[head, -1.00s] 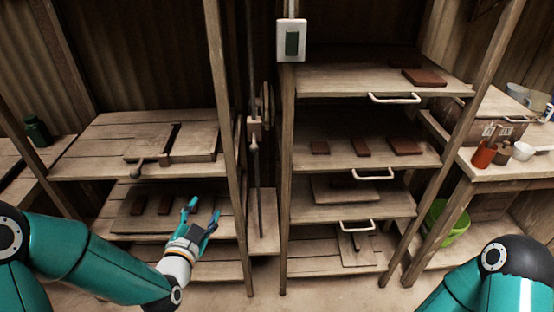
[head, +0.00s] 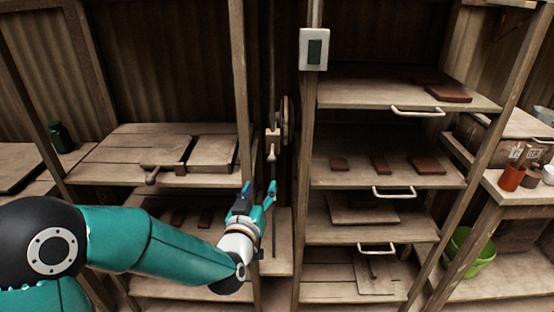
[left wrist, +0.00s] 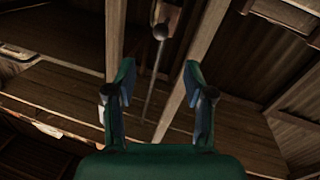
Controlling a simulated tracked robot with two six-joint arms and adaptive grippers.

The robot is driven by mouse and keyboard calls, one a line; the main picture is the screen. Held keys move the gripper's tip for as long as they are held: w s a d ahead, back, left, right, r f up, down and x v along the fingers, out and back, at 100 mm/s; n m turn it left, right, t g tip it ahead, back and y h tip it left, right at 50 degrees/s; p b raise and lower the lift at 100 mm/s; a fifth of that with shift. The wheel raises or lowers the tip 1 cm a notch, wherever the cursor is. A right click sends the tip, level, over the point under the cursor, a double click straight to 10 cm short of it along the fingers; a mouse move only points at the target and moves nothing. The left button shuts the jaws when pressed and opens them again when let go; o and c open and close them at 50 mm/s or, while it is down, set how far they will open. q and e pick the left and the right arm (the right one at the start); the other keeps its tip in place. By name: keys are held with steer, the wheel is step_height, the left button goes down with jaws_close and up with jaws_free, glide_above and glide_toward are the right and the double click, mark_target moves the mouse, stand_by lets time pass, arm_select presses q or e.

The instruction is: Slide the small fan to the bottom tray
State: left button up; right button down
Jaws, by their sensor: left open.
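I cannot pick out a small fan in either view. The bottom tray (head: 325,290) is the lowest wooden shelf of the right rack; a square board with a dark narrow piece (head: 373,268) lies on it. My left gripper (head: 259,193) is open and empty, fingers pointing up, in front of the post between the two racks. It also shows open in the left wrist view (left wrist: 158,88). A hanging lever with a round knob (head: 271,153) is just above it in the head view; the knob also shows beyond the fingers in the left wrist view (left wrist: 161,31). My right gripper is out of view.
The right rack's upper tray (head: 350,95) and middle tray (head: 350,180) hold brown tiles; metal handles (head: 393,192) stick out in front. The left rack's shelf (head: 105,145) carries a hinged wooden press (head: 212,151). A wooden upright (head: 238,90) stands close to my gripper.

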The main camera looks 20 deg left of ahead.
mark_target(271, 162)
arm_select(q)
steer(key=w+p, duration=0.1)
steer(key=w, duration=0.3)
steer(key=w+p, duration=0.1)
steer(key=w, duration=0.4)
steer(key=w+a+p, duration=0.1)
steer(key=w, duration=0.4)
steer(key=shift+a, duration=0.1)
steer(key=shift+c, duration=0.2)
steer(key=shift+s, duration=0.1)
jaws_close()
